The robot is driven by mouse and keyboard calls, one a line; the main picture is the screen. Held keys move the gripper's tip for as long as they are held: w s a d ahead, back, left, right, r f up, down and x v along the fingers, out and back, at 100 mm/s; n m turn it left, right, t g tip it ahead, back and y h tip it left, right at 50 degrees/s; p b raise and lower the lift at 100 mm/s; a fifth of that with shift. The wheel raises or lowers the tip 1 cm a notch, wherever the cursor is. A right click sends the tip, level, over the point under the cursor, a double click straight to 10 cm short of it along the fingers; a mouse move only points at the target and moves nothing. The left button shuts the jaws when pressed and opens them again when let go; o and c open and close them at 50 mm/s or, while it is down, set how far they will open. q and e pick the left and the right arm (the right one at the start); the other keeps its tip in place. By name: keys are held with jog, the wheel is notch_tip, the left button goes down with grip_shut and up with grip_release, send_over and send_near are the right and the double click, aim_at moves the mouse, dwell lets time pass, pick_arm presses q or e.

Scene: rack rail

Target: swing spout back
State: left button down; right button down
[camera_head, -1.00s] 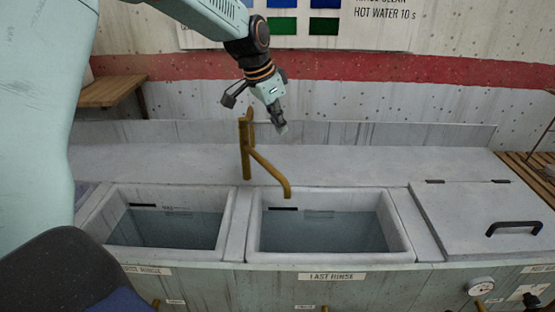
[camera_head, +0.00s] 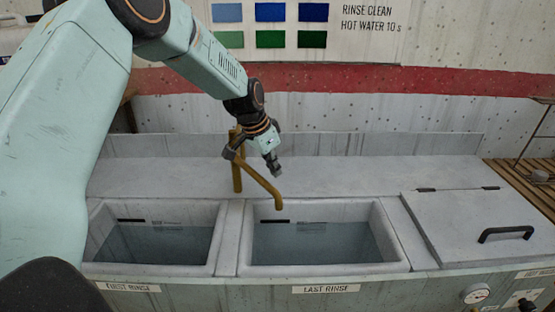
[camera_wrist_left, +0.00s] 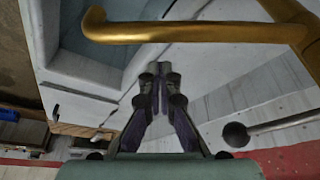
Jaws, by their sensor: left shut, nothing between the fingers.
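The brass spout (camera_head: 262,180) rises from a post (camera_head: 237,175) behind the sinks, and its bent tip hangs over the left part of the last rinse basin (camera_head: 318,268). My left gripper (camera_head: 277,171) is shut and empty. It is just behind and to the right of the spout arm in the head view, pointing down. In the left wrist view the spout (camera_wrist_left: 160,34) crosses the top, ahead of the shut fingertips (camera_wrist_left: 160,72), with a gap in the picture between them. I cannot tell whether any part of the gripper touches it. My right gripper is not in view.
The first rinse basin (camera_head: 205,268) lies left of the last rinse basin; both hold water. A lidded section with a black handle (camera_head: 507,234) is at the right. A low back wall (camera_head: 370,146) stands behind the counter. A slatted wooden shelf (camera_head: 525,190) is at the far right.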

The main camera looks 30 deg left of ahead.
pick_arm(q)
jog(key=shift+s+a+f, duration=0.1)
jog(key=shift+s+a, duration=0.1)
jog(key=shift+s, duration=0.25)
jog(key=shift+s+a+f, duration=0.1)
jog(key=shift+s+a, duration=0.05)
jog(key=shift+s, duration=0.25)
jog(key=shift+s, duration=0.15)
